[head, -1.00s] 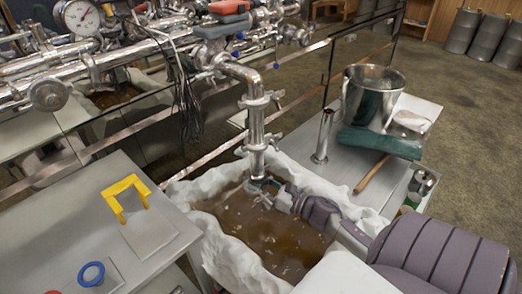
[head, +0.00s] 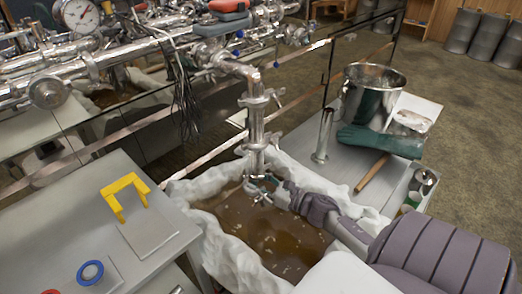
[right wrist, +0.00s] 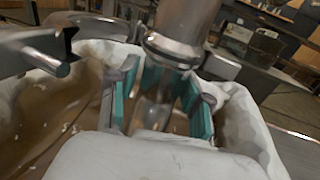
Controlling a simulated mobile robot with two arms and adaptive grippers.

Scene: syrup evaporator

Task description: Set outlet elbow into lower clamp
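My right gripper (head: 259,190) is low over the brown pan, just under the lower end of the vertical steel pipe (head: 257,128). In the right wrist view its two teal-padded fingers (right wrist: 160,100) stand on either side of a shiny metal piece (right wrist: 156,112), which looks like the outlet elbow. The flanged pipe end (right wrist: 172,48) is directly beyond it; whether they touch is unclear. The lower clamp (head: 254,148) with its side handle is around the lower pipe, and another clamp (head: 257,101) is higher up. My left gripper is not in view.
The white-rimmed pan (head: 225,245) of brown liquid surrounds the gripper closely. A grey table with a yellow bracket (head: 125,190) and blue ring (head: 90,272) stands left. A steel pot (head: 368,95), green gloves (head: 380,142) and a wooden handle (head: 372,172) lie right.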

